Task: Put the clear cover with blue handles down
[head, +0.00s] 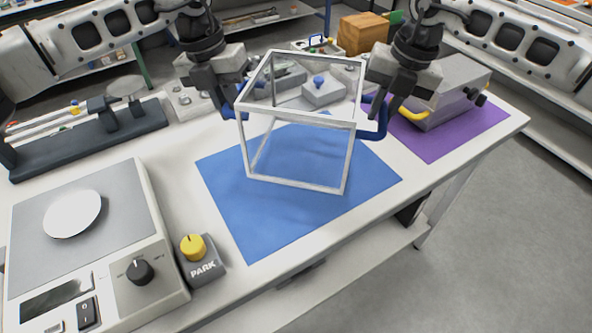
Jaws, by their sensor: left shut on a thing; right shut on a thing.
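The clear cover (297,185) is a box with pale edges and see-through walls. It shows in the middle of the head view, over the blue mat (238,215). Its blue handles stick out at the left (229,110) and right (378,122) sides. My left gripper (226,106) is shut on the left handle. My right gripper (378,104) is shut on the right handle.
A scale with a round pan (72,214) and a yellow-knobbed PARK block (200,258) stand front left. A balance beam (100,125) lies behind them. A grey box with a yellow handle (440,100) stands on the purple mat (436,147). The blue mat's front part is clear.

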